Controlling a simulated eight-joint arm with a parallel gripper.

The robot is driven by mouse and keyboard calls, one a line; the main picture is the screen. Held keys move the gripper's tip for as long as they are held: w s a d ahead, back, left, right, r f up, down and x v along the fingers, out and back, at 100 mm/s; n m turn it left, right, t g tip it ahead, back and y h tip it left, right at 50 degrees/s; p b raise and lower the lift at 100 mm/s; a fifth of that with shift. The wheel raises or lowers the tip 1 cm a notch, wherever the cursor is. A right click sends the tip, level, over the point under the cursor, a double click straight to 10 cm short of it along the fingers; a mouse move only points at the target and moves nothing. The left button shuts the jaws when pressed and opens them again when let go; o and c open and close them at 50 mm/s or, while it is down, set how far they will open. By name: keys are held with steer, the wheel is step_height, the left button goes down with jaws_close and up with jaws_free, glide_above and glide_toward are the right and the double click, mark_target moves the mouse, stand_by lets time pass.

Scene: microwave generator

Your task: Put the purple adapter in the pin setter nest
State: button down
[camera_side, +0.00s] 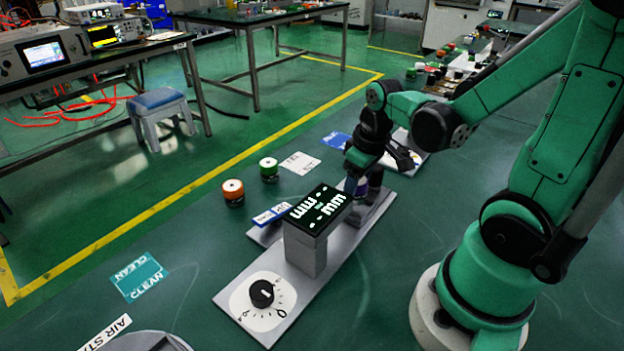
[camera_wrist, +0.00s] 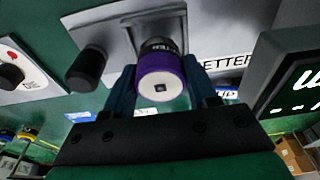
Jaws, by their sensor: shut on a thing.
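The purple adapter (camera_wrist: 162,80), a short cylinder with a pale end face and a small dark square in it, sits between the fingers of my gripper (camera_wrist: 161,88) in the wrist view. My gripper is shut on it. A black part of it or behind it shows just above. Behind lies a grey plate (camera_wrist: 225,30) lettered "...ETTER", partly covered. In the side view my gripper (camera_side: 364,172) is low over the far end of the grey base, behind the display box, with the purple adapter (camera_side: 361,188) partly hidden. I cannot tell whether the adapter touches the nest, which is hidden.
The display box (camera_side: 318,208) on its grey post stands close to my gripper. A black dial (camera_side: 262,293) is at the near end of the base. Orange (camera_side: 233,192) and green (camera_side: 269,169) cylinders stand left. In the wrist view a black knob (camera_wrist: 86,68) stands left of the adapter.

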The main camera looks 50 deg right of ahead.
mark_target(361, 181)
steer(key=shift+f, duration=0.6)
steer(key=shift+f, duration=0.55)
steer(key=shift+c, duration=0.9)
jaws_free()
steer(key=shift+s+r, duration=0.2)
steer(key=shift+r, duration=1.15)
steer(key=shift+s+r, duration=0.15)
steer(key=shift+r, duration=1.2)
steer(key=w+a+r+t, duration=0.1)
steer(key=a, duration=0.2)
steer(key=w+a+r+t, duration=0.1)
steer(key=a+r+t, duration=0.1)
steer(key=a, duration=0.1)
steer(key=w+a+r+t, duration=0.1)
steer(key=a+r+t, duration=0.1)
steer(key=a, duration=0.1)
steer(key=shift+w+r, duration=0.2)
